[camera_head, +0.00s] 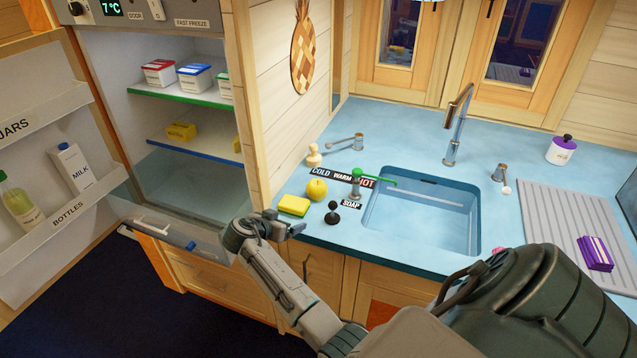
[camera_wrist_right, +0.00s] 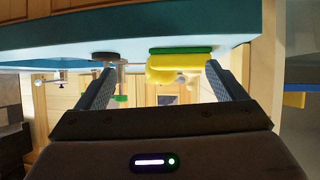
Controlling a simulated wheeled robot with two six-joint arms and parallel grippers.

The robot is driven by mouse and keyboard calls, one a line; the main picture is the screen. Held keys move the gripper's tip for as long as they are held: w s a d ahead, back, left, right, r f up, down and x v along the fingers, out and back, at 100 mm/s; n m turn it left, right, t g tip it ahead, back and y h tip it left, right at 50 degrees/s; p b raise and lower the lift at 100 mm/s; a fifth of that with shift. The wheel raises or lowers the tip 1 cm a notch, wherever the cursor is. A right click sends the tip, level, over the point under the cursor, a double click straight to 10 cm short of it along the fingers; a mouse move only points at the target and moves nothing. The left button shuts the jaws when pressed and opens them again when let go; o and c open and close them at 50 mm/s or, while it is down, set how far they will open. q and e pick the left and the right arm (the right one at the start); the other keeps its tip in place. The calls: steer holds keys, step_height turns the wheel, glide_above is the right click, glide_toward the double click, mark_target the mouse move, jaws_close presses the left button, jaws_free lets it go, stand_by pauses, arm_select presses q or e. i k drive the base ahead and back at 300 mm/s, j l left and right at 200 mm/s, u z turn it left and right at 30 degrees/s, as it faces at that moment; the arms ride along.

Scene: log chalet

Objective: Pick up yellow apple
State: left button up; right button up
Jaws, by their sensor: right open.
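The yellow apple (camera_head: 317,189) sits on the blue counter left of the sink, just behind a yellow and green sponge (camera_head: 294,205). My right gripper (camera_head: 296,229) is in front of the counter edge, nearer than the sponge, apart from the apple and empty. In the right wrist view, which looks upside down, the open right gripper (camera_wrist_right: 160,85) has its two fingers spread, with the sponge (camera_wrist_right: 182,61) beyond them. A rounded yellow shape beside the sponge there may be the apple, partly hidden. My left gripper is not in view.
The sink (camera_head: 425,215) is to the right. An open fridge (camera_head: 185,120) and its door (camera_head: 50,150) are to the left.

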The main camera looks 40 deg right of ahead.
mark_target(317, 189)
steer(key=i+l, duration=0.1)
steer(key=l, duration=0.5)
steer(key=i+l+u, duration=0.1)
steer(key=l, duration=0.55)
